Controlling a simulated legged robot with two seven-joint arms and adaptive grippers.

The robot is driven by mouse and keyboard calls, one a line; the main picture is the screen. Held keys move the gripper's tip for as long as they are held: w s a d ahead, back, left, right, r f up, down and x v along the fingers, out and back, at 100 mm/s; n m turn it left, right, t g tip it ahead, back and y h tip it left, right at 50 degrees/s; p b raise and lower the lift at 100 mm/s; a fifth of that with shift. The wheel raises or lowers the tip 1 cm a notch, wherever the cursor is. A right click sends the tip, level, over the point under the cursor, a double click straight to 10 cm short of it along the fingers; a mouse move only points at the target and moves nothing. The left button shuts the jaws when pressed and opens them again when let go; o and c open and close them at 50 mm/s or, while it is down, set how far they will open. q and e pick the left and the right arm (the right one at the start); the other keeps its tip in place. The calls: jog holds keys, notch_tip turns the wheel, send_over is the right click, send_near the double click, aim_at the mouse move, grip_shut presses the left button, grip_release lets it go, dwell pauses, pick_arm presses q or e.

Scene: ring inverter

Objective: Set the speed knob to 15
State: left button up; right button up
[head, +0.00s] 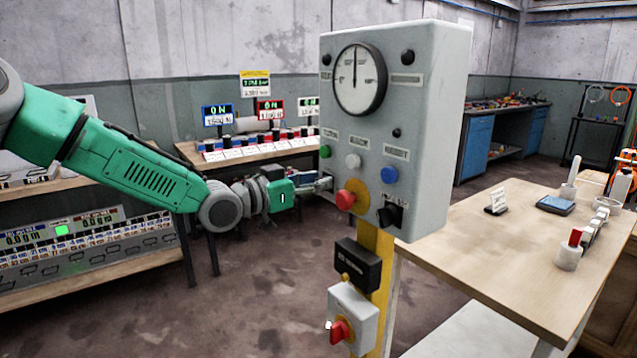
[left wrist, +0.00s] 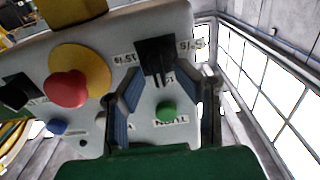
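The grey control panel (head: 420,130) stands on a yellow post, with a round dial (head: 360,78) at its top. A black knob (left wrist: 155,58) with labels beside it sits on the panel's lower edge in the left wrist view; my gripper hides it in the head view. My left gripper (head: 322,185) is at the panel's lower left. In the wrist view its blue-padded fingers (left wrist: 168,84) stand apart, one on each side of the knob, with a visible gap. I cannot read the knob's setting. Another black knob (head: 390,215) is at the lower right. My right gripper is not in view.
A red mushroom button (head: 345,200) on a yellow disc is close beside the left gripper. Green (left wrist: 167,110) and blue (head: 390,175) buttons stick out above. A box with a red switch (head: 340,331) is lower on the post. A wooden table (head: 490,260) stands to the right.

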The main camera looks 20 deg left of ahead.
pick_arm(q)
jog(key=shift+w+a+f, duration=0.1)
jog(key=shift+a, duration=0.15)
jog(key=shift+d, duration=0.2)
grip_shut()
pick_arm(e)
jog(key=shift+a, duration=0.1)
